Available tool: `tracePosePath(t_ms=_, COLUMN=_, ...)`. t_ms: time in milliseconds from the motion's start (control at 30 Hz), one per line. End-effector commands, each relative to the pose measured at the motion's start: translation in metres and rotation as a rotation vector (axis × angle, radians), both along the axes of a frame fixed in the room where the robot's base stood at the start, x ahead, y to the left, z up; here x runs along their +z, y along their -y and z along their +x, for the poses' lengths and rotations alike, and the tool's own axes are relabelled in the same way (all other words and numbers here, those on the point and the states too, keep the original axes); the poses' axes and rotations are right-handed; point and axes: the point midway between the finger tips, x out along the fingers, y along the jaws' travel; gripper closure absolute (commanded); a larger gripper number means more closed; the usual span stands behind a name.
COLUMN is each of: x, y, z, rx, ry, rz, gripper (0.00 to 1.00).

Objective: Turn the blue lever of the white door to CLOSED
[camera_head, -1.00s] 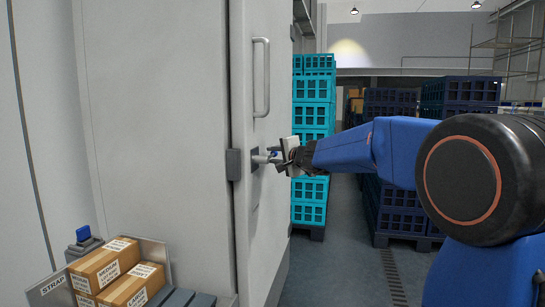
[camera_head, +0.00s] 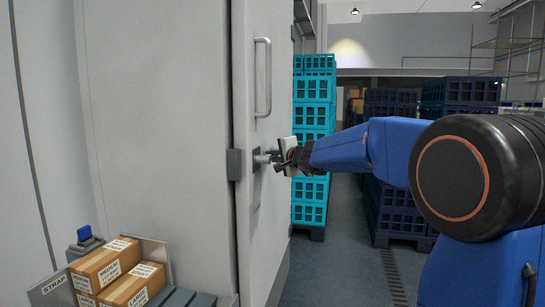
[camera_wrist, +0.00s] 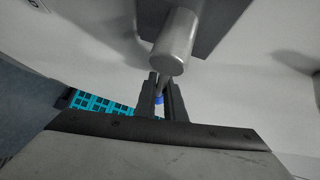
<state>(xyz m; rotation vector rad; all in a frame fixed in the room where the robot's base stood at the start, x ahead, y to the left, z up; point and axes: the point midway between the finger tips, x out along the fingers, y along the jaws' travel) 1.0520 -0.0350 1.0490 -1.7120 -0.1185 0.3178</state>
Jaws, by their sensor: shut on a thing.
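The white door (camera_head: 266,215) stands at the left centre of the head view, with its face turned to the right. My gripper (camera_head: 274,157) is at a small dark fitting (camera_head: 256,160) on that door, below the pull handle. In the wrist view a grey metal cylinder (camera_wrist: 172,42) sticks out from a dark plate (camera_wrist: 210,15). My gripper's dark fingers (camera_wrist: 162,95) are shut just below it, around a small bit of the blue lever (camera_wrist: 159,99). Most of the lever is hidden by the fingers, so its angle cannot be read.
A vertical grey pull handle (camera_head: 265,77) is above my gripper. Turquoise crates (camera_head: 312,115) are stacked behind it, and dark blue crates (camera_head: 400,222) stand further right. Cardboard boxes (camera_head: 105,263) sit at the lower left. Grey floor (camera_head: 350,250) is open between the door and dark crates.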

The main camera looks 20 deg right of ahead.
Motion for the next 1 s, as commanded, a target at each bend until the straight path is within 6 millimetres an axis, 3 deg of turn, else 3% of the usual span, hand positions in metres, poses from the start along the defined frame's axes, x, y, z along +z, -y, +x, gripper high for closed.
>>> tracePosePath(t_ms=1000, x=-0.0056, y=0.0068, z=0.0021, rx=-0.014, ry=-0.054, rz=0.031, gripper=1.00)
